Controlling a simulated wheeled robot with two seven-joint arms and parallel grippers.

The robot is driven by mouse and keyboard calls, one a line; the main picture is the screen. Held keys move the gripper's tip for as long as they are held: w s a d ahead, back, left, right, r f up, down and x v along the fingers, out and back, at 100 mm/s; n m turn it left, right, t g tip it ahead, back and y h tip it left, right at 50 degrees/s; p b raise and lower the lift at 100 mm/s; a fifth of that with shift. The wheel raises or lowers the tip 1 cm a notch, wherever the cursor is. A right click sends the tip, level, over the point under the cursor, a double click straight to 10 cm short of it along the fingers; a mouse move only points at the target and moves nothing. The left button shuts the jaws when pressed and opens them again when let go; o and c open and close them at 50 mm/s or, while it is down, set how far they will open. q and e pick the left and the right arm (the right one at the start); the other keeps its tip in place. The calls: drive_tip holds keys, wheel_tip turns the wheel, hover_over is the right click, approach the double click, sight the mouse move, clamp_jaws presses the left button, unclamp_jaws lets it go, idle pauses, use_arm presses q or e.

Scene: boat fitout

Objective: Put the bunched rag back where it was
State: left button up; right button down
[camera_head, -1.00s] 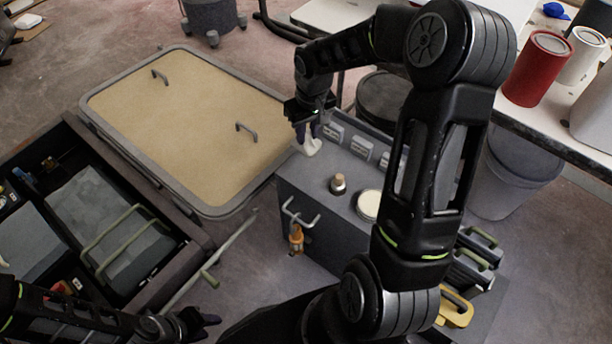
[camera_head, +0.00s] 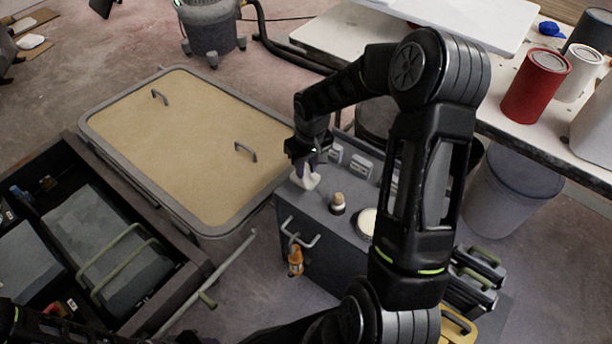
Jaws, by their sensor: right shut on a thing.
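The bunched rag (camera_head: 306,179) is a small white bundle at the far left corner of the grey box top (camera_head: 322,222). My right gripper (camera_head: 308,168) points down from above and is shut on the rag. The rag is at or just above the box top; I cannot tell whether it touches. The fingers hide its upper part. My left arm shows only as a dark strip at the bottom left, and its gripper is out of view.
A small bottle (camera_head: 338,204) and a round white lid (camera_head: 368,221) stand on the box top near the rag. A tan panel (camera_head: 190,140) with handles lies to the left. An open drawer (camera_head: 185,285) is at lower left. A red can (camera_head: 536,86) stands on the bench.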

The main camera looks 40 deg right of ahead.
sight(306, 176)
drive_tip(key=shift+f+b, duration=0.35)
drive_tip(key=shift+f, duration=1.5)
drive_tip(key=shift+f, duration=0.1)
drive_tip(key=c, duration=1.2)
unclamp_jaws()
drive_tip(key=shift+r, duration=0.2)
wheel_tip(306, 176, up, 12)
drive_tip(key=s+p, duration=0.1)
drive_tip(key=p, duration=0.1)
drive_tip(key=shift+s, duration=0.25)
drive_tip(key=shift+a+f, duration=0.1)
drive_tip(key=shift+f, duration=0.05)
